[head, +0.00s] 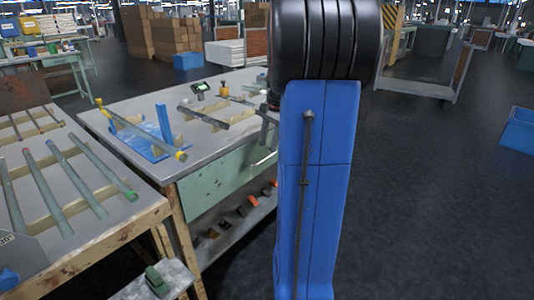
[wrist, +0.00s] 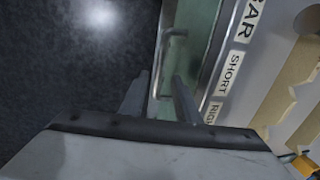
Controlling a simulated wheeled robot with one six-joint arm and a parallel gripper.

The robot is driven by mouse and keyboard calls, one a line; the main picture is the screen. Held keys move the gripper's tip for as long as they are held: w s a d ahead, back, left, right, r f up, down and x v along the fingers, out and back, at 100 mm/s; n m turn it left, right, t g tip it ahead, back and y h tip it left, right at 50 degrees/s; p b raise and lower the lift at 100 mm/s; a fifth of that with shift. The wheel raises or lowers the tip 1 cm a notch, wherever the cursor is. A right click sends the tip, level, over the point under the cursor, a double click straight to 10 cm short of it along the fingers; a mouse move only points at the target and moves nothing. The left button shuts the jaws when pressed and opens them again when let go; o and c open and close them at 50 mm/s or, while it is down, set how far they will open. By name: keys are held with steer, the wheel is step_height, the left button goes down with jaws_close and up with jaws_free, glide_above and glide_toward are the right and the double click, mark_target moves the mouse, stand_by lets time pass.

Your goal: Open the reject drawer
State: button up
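A green drawer front (head: 215,186) is set under the top of the middle workbench in the head view; I cannot read any "reject" label on it. In the wrist view a green panel (wrist: 197,35) in a pale metal frame carries a small green handle (wrist: 172,45). My gripper (wrist: 160,97) is open in the wrist view, its two grey fingers apart, with the panel's lower end beyond them. The handle lies ahead of the fingertips, and nothing shows between them. In the head view my blue arm hides the right part of the bench.
The bench top (head: 218,152) holds a blue fixture (head: 150,138) with a tube and wooden racks. A lower shelf (head: 222,241) bears small items. A left table (head: 88,205) holds several glass tubes. Labels (wrist: 232,70) line the bench edge in the wrist view.

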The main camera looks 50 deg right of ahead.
mark_target(267, 158)
steer(key=shift+w+f, duration=0.25)
steer(key=shift+f, duration=1)
steer(key=shift+w+f, duration=0.2)
steer(key=shift+f, duration=1)
steer(key=shift+c, duration=0.5)
jaws_close()
